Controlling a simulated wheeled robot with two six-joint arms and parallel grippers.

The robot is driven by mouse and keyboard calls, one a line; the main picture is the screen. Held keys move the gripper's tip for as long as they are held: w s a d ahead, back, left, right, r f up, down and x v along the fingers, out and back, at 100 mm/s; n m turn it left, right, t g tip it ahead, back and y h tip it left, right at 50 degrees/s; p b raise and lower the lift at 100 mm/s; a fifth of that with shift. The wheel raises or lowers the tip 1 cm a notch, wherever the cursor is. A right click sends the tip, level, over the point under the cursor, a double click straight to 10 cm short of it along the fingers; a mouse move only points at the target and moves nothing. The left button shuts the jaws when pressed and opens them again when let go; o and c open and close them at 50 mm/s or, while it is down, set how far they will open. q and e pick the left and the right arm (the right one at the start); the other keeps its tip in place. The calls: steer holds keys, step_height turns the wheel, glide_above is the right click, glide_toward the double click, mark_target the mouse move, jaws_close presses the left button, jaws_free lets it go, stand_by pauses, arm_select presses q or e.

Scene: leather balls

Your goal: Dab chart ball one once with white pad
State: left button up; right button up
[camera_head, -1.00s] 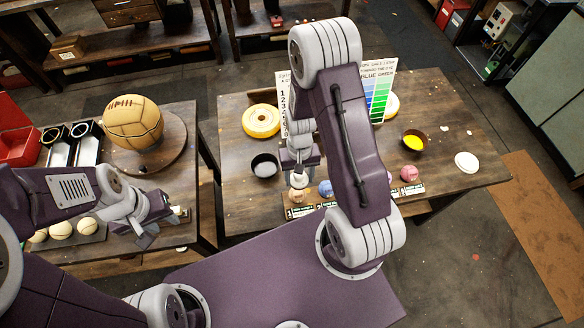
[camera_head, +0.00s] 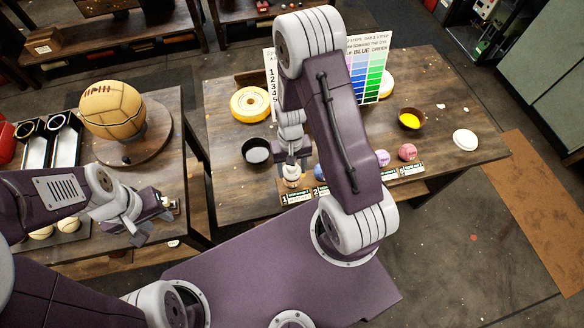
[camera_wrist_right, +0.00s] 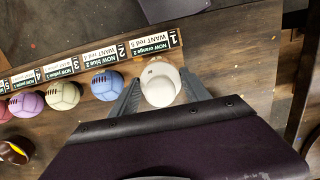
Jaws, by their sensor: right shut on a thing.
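My right gripper (camera_wrist_right: 160,95) is shut on the white pad (camera_wrist_right: 158,78), a round white piece between the fingers. In the head view, the right gripper (camera_head: 291,168) holds it over the number 1 place of the chart row. Chart ball one (camera_head: 291,184) shows only as a small pale-orange patch there; the pad hides it in the wrist view. I cannot tell whether pad and ball touch. Its label (camera_wrist_right: 152,43) reads "NOW orange 2, WANT red 5". My left gripper (camera_head: 150,224) is open and empty over the left table.
A blue ball (camera_wrist_right: 107,85), green ball (camera_wrist_right: 62,95) and purple ball (camera_wrist_right: 27,103) sit beside the pad. A dark bowl (camera_head: 257,151), yellow-paint bowl (camera_head: 411,118) and colour chart (camera_head: 368,65) stand on the table. A large ball (camera_head: 112,108) rests on the left table.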

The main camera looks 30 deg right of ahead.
steer(key=shift+d+f, duration=0.1)
steer(key=shift+f, duration=0.25)
stand_by(0.3)
stand_by(0.6)
step_height(320, 180, up, 5)
steer(key=p, duration=0.4)
steer(key=shift+r+p, duration=0.2)
steer(key=shift+p, duration=0.1)
steer(key=shift+s+f, duration=0.1)
steer(key=shift+f, duration=0.05)
